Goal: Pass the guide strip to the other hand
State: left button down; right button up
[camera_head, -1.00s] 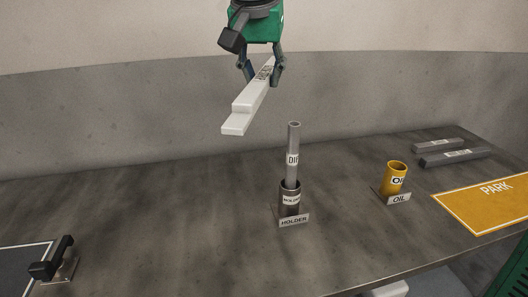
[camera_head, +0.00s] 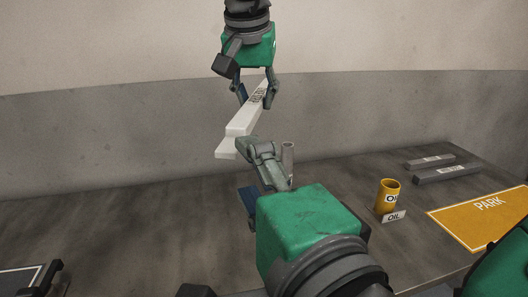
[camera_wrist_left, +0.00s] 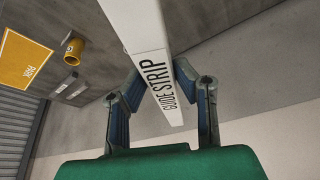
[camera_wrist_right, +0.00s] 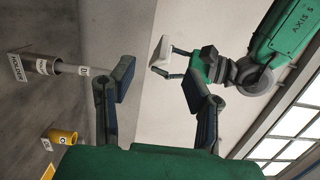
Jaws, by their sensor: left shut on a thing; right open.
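The guide strip (camera_head: 245,117) is a long white bar with a stepped end and a printed label. My left gripper (camera_head: 256,91) is shut on it near its labelled end and holds it up above the table. In the left wrist view, the strip (camera_wrist_left: 153,60) runs between the two fingers (camera_wrist_left: 160,88). My right gripper (camera_head: 255,172) is open and empty, below and nearer than the strip in the head view. In the right wrist view, the strip (camera_wrist_right: 161,52) shows beyond the open fingers (camera_wrist_right: 163,85), apart from them.
A yellow oil cup (camera_head: 387,196), grey bars (camera_head: 447,172) and a yellow PARK mat (camera_head: 480,219) are at the right. A black handle (camera_head: 42,278) is at the lower left.

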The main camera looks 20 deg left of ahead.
aim_at(244, 122)
jog(key=x, duration=1.1)
jog(key=shift+f, duration=0.1)
grip_shut()
pick_arm(q)
jog(key=c, duration=1.2)
grip_release()
jog(key=v, duration=1.2)
jog(key=shift+a, duration=0.15)
